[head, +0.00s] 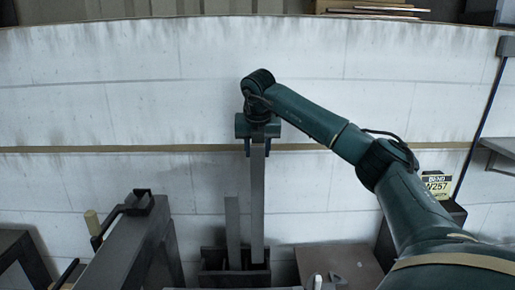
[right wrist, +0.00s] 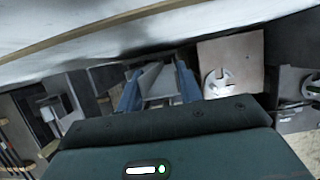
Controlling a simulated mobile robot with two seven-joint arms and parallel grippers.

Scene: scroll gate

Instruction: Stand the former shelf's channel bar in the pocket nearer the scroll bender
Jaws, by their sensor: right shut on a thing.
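My right gripper (head: 258,140) is high in the middle of the head view, shut on the top of a long grey channel bar (head: 257,205). The bar hangs upright below it, and its lower end reaches the dark open box (head: 235,280). I cannot tell whether that end rests on the bottom. A shorter grey bar (head: 232,230) stands in the box just to the left. In the right wrist view the bar (right wrist: 150,78) shows between the two blue fingers of the right gripper (right wrist: 158,88). My left gripper is out of view.
A grey machine or stand with a black handle (head: 130,212) is left of the box. A brown plate (head: 340,265) lies right of it, with a pale round fitting (right wrist: 217,84) on it in the wrist view. A pale wall (head: 130,110) runs behind.

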